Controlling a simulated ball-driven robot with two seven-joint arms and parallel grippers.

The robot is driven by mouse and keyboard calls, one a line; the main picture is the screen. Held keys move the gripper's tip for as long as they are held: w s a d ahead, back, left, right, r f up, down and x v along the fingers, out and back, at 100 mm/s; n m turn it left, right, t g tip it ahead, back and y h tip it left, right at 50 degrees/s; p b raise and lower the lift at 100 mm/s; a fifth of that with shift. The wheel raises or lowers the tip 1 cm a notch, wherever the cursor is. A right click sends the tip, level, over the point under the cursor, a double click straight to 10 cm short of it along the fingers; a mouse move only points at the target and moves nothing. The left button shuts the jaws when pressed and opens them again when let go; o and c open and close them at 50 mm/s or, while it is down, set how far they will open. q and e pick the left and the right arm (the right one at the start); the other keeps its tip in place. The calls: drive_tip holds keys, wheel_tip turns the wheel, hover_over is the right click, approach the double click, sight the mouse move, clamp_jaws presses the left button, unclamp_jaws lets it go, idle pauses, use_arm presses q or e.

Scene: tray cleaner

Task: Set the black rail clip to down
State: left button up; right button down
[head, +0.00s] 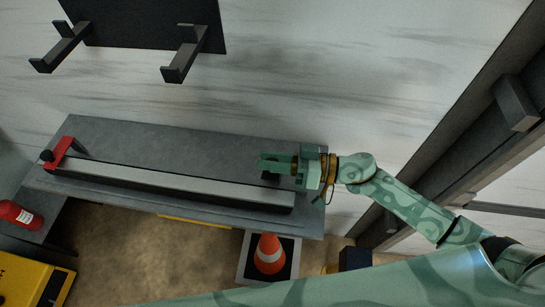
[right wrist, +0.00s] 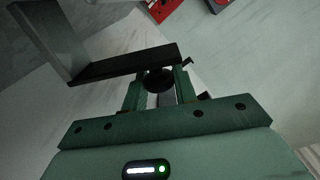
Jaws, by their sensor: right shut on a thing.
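A long rail (head: 170,187) with a pale top strip lies on the grey bench, tilting down to the right in the head view. The black rail clip (head: 270,177) is at its right end, mostly hidden by my right gripper (head: 276,164). In the right wrist view, my right gripper (right wrist: 160,84) is shut on the black round knob (right wrist: 158,79) of the clip. A dark bar (right wrist: 125,65) passes just beyond the knob. A red clip (head: 62,153) with a black knob sits at the rail's left end. My left gripper is not in view.
The grey bench (head: 190,143) is bare behind the rail. Dark wall brackets (head: 183,55) stick out above it. An orange cone (head: 269,254) stands in front of the bench. A red cylinder (head: 18,214) and a yellow case (head: 30,282) are at the lower left.

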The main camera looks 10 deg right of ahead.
sight(270, 177)
drive_tip(key=shift+s+a+f+n+p, duration=0.15)
drive_tip(key=shift+s+n+p, duration=0.1)
drive_tip(key=shift+s+n, duration=0.25)
drive_tip(key=shift+s+a+f+n+p, duration=0.15)
drive_tip(key=shift+s+n+p, duration=0.15)
drive_tip(key=shift+s+n, duration=0.15)
drive_tip(key=shift+s+a+f+n+p, duration=0.15)
drive_tip(key=shift+s+n+p, duration=0.1)
drive_tip(key=shift+s+n, duration=0.25)
drive_tip(key=shift+s+a+f+p, duration=0.3)
drive_tip(key=shift+s+f+p, duration=0.2)
drive_tip(key=shift+s, duration=0.25)
drive_tip(key=shift+s+a+f, duration=0.15)
drive_tip(key=shift+s+f, duration=0.35)
drive_tip(key=shift+s, duration=0.1)
drive_tip(key=shift+f, duration=0.1)
drive_tip(key=c, duration=1.1)
unclamp_jaws()
drive_tip(key=shift+s, duration=0.1)
drive_tip(key=v, duration=1.6)
